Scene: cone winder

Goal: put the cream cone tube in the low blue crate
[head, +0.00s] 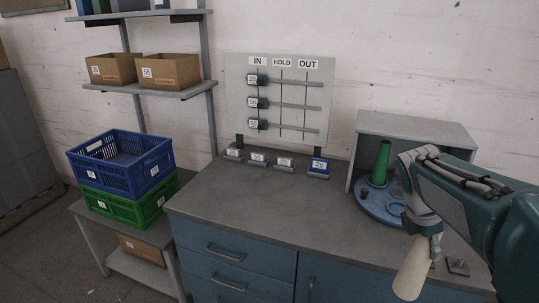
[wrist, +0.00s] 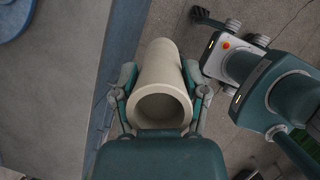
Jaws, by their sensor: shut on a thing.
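The cream cone tube (head: 411,270) hangs below my gripper (head: 431,246) at the lower right of the head view, slightly tilted. In the wrist view the gripper's two fingers (wrist: 159,92) are shut on the sides of the cream tube (wrist: 160,58), with its open end facing the camera. The tube is out beyond the counter's front edge, over the floor. The blue crate (head: 123,180) sits on top of a green crate (head: 127,211) at the left, far from my gripper. The blue crate looks empty, though part of its floor is hidden.
Both crates stand on a low grey bench (head: 90,216) left of the counter (head: 262,195). A green cone (head: 381,163) stands on a blue round plate (head: 372,205) at the right. Small tagged blocks line the counter's back. Shelves with cardboard boxes (head: 168,71) rise behind the crates.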

